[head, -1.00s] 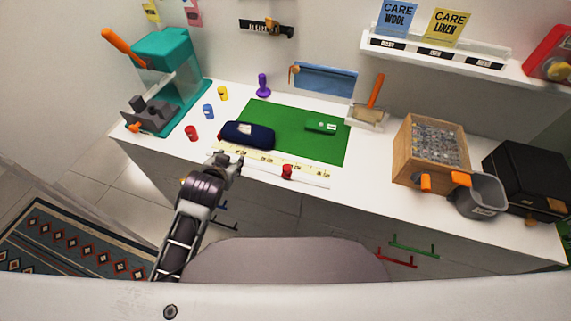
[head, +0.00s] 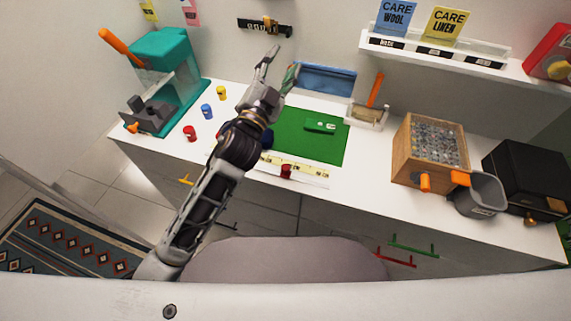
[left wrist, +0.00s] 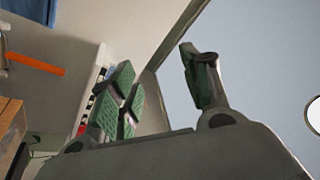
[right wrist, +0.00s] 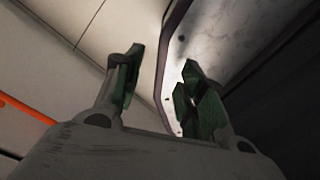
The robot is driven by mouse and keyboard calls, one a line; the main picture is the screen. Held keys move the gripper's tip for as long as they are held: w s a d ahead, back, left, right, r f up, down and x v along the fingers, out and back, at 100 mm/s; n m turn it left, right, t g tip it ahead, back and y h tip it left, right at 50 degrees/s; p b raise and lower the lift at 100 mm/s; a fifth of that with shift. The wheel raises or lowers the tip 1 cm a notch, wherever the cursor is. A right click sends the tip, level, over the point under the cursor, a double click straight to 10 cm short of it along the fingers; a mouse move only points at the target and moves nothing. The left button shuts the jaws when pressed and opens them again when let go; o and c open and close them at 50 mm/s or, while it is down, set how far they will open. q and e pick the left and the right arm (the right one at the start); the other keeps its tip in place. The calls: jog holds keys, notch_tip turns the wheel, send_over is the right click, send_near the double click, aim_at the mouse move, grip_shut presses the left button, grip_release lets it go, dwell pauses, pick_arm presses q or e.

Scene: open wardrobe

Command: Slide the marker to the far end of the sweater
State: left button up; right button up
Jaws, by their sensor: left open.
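The sweater, a dark blue folded bundle (head: 266,141), lies on the green mat (head: 312,144) in the head view. My left arm now covers most of it. The marker, a small red piece (head: 286,171), sits on the pale ruler strip (head: 316,174) along the mat's front edge, right of the sweater. My left gripper (head: 279,68) is raised above the back of the counter near the wall, open and empty, away from the marker. Its spread fingers show in the left wrist view (left wrist: 156,66). My right gripper (right wrist: 163,62) is open and empty in the right wrist view, outside the head view.
A green block (head: 320,125) lies on the mat. Small cups, including a red one (head: 190,133), and a teal machine (head: 172,65) stand left. A wooden box (head: 404,155) and grey bin (head: 480,196) stand right. A blue panel (head: 328,79) is behind the mat.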

pick_arm(q)
jog(key=s+d+r+m+g+h, duration=0.5)
jog(key=d+m+g+h, duration=0.15)
jog(key=m, duration=0.25)
jog(key=s+d+r+m+g+h, duration=0.5)
jog(key=d+m+h, duration=0.3)
jog(key=m, duration=0.1)
jog(key=s+d+f+m+g, duration=0.2)
jog(key=s+d+m+g, duration=0.25)
jog(key=m+g, duration=0.35)
jog(key=m+y, duration=1)
jog(key=y, duration=1.3)
send_over(286, 167)
jog(key=shift+f, duration=11.9)
notch_tip(286, 167, down, 10)
jog(key=shift+f+p, duration=0.2)
jog(key=shift+p, duration=0.85)
jog(key=shift+f, duration=0.75)
pick_arm(e)
jog(key=shift+s+a+r, duration=0.1)
jog(key=shift+a+r, duration=0.3)
jog(key=shift+r, duration=0.2)
jog(key=shift+s+a+r, duration=0.1)
jog(key=shift+a+r, duration=0.3)
jog(key=shift+r, duration=0.15)
